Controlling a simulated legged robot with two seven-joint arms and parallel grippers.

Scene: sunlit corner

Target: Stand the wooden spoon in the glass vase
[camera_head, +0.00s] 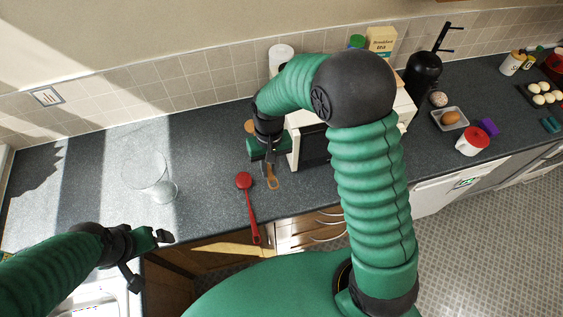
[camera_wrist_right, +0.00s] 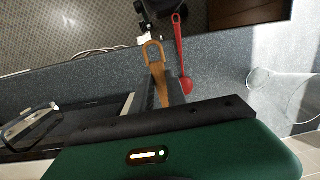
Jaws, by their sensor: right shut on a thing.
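The wooden spoon is in my right gripper (camera_head: 268,160), which is shut on it. Its slotted handle end (camera_head: 272,182) points down toward the counter's front; a tan rounded part shows behind the gripper. In the right wrist view the tan handle (camera_wrist_right: 155,55) sticks out past the gripper's fingers (camera_wrist_right: 168,92). I cannot tell whether the spoon touches the counter.
A red ladle (camera_head: 247,200) lies between vase and right gripper. A white microwave (camera_head: 312,148) stands just right of the gripper. Counter around the vase is clear.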

